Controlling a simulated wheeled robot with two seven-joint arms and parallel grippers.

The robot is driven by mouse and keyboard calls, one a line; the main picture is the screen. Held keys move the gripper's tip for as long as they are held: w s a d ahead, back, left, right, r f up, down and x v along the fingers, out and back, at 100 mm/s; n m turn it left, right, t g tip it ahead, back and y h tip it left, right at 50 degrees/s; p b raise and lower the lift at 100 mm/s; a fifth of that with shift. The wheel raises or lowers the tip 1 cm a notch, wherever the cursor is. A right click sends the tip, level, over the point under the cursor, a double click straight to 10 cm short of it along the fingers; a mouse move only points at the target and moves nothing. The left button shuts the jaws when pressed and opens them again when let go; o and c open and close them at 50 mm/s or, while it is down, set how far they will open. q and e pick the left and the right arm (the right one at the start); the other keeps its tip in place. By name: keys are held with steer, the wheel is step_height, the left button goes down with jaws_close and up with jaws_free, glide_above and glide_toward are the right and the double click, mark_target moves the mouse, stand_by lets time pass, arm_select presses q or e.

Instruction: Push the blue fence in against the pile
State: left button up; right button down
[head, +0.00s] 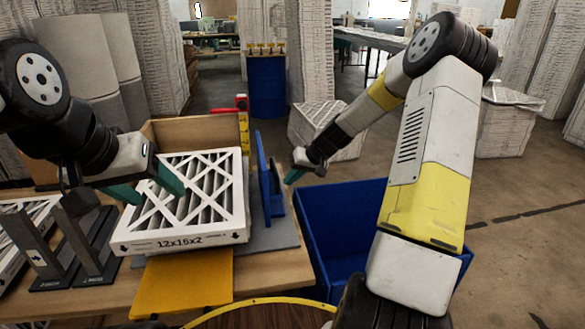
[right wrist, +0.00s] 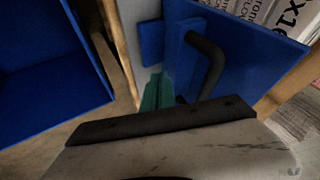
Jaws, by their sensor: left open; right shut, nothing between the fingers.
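The blue fence (head: 264,178) stands upright on a grey mat at the right of the pile (head: 185,204), with a narrow strip of mat showing between them. The pile's top is a white-framed pleated filter marked 12x16x2. In the right wrist view the fence (right wrist: 235,60) shows a dark curved handle (right wrist: 207,62). My right gripper (head: 292,177) is shut and empty, just right of the fence; its teal tips (right wrist: 157,95) are near the handle, and I cannot tell whether they touch. My left gripper (head: 148,188) is open over the pile's left part.
A blue bin (head: 345,200) stands right of the table, below my right arm. A wooden panel (head: 195,132) rises behind the pile, and a yellow board (head: 185,284) lies in front. Dark upright brackets (head: 75,240) and another filter (head: 15,240) are at the left.

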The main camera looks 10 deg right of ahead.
steer(key=shift+a, duration=0.55)
steer(key=a, duration=0.8)
steer(key=shift+a, duration=0.2)
steer(key=shift+s+a, duration=0.1)
